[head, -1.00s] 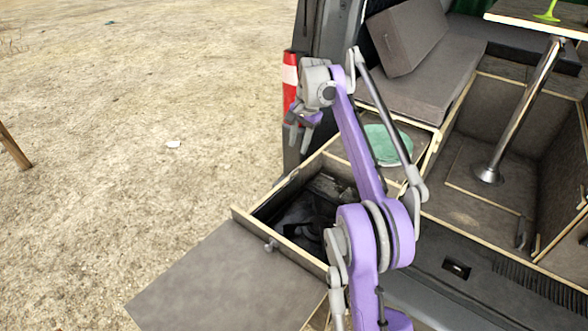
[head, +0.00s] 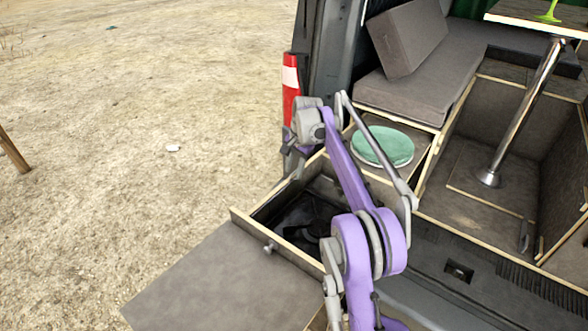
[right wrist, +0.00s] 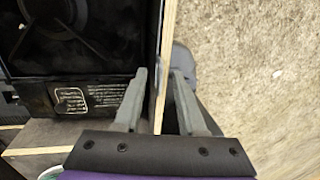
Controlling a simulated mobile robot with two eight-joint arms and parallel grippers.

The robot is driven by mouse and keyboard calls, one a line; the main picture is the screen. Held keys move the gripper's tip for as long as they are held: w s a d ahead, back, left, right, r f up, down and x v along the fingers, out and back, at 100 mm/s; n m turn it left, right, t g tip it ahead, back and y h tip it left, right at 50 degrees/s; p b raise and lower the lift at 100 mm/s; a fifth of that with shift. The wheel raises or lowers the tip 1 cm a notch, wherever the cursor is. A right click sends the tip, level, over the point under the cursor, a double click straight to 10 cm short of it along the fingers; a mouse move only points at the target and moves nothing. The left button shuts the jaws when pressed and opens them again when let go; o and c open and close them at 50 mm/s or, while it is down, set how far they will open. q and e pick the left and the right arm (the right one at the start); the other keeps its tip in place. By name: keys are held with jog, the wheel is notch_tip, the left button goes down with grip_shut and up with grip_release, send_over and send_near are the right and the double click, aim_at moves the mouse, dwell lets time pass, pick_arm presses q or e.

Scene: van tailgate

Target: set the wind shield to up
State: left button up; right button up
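A black stove (right wrist: 75,30) with a round burner, a knob and a printed label shows in the right wrist view. In the head view it is a dark shape (head: 296,218) inside the open drawer (head: 300,258), partly behind my arm. I cannot clearly make out a separate wind shield; a dark strip runs between the stove and the pale drawer edge (right wrist: 163,55). My right gripper (head: 291,163) is low at the drawer's far left corner. In the right wrist view its open fingers (right wrist: 160,82) stand on either side of the drawer edge. My left gripper is out of view.
A round green lid or plate (head: 383,146) lies on the compartment behind the drawer. A grey flat panel (head: 220,285) extends in front of the drawer. A red and white tail light (head: 290,80) is on the van's edge. Sandy ground lies open to the left.

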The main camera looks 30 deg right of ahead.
grip_shut()
